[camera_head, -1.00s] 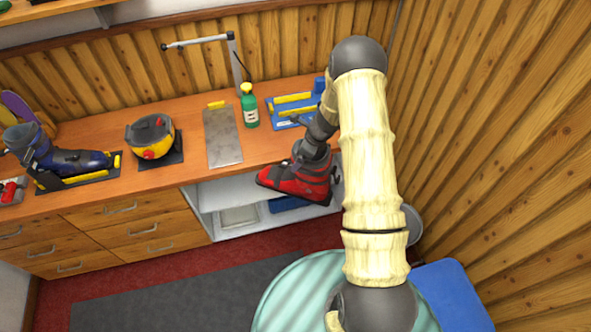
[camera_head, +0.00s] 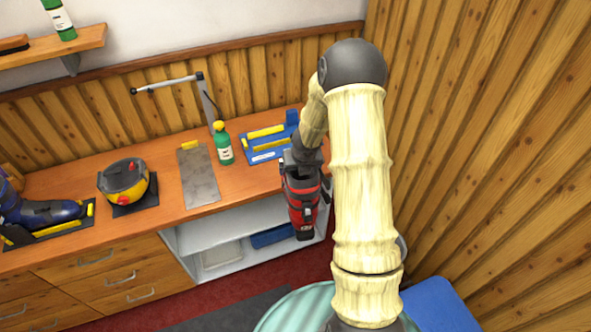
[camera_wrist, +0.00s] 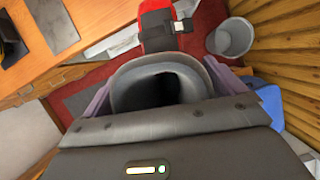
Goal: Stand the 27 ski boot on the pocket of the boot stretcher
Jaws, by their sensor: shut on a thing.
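A red and black ski boot (camera_head: 301,207) hangs from my gripper (camera_head: 303,163) in front of the bench's right part, its toe pointing down toward the camera. My gripper is shut on the boot's upper cuff. In the wrist view the grey cuff opening (camera_wrist: 160,85) and the red toe (camera_wrist: 156,30) show; no size number is legible. A blue fixture (camera_head: 252,145) with yellow bars and a white label, which looks like the boot stretcher, lies on the bench behind the boot. My arm hides part of its right side.
An open shelf (camera_head: 215,238) is under the bench.

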